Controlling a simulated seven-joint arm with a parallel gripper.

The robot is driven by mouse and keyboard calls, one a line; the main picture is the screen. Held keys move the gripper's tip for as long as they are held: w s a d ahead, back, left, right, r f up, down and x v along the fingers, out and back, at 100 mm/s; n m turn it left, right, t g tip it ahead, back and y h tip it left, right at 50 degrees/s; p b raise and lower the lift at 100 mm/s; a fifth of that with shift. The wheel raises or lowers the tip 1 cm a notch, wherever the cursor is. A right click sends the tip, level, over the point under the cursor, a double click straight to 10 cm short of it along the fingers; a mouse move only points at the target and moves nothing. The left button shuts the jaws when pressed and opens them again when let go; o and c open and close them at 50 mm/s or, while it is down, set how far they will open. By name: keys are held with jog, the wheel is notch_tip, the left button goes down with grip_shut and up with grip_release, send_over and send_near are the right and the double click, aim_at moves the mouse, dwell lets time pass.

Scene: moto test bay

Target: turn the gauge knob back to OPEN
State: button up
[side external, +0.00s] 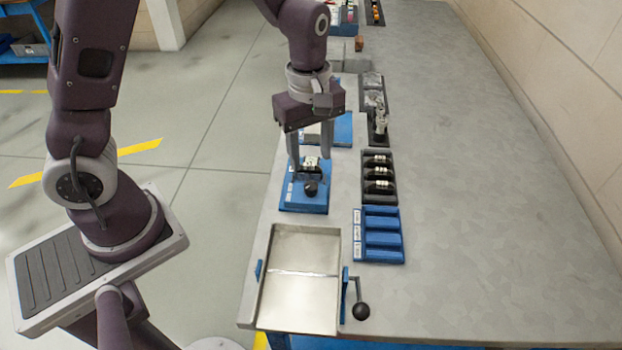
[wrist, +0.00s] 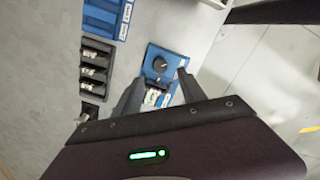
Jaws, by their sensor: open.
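The gauge is a blue block (side external: 303,205) on the grey bench. Its round black knob (side external: 311,189) is on the near part of its top; the knob also shows in the wrist view (wrist: 160,65). A dark piece with a white label (wrist: 154,97) sits in the block behind the knob. My gripper (side external: 310,158) points down over this labelled piece, its fingers apart and nothing seen held. In the wrist view the gripper's fingers (wrist: 160,77) stand either side of the labelled piece, with the knob just past their tips. The knob's marking and OPEN label are not readable.
A dark rack (side external: 393,190) of labelled cylinders and an empty blue rack (side external: 400,254) stand right of the gauge. A metal tray (side external: 299,310) with a black ball-ended lever (side external: 360,311) lies in front. The right of the bench is clear.

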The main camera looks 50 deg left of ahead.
aim_at(311, 185)
notch_tip(311, 185, down, 8)
jog(key=shift+f, duration=0.1)
jog(key=shift+w, duration=0.1)
grip_shut()
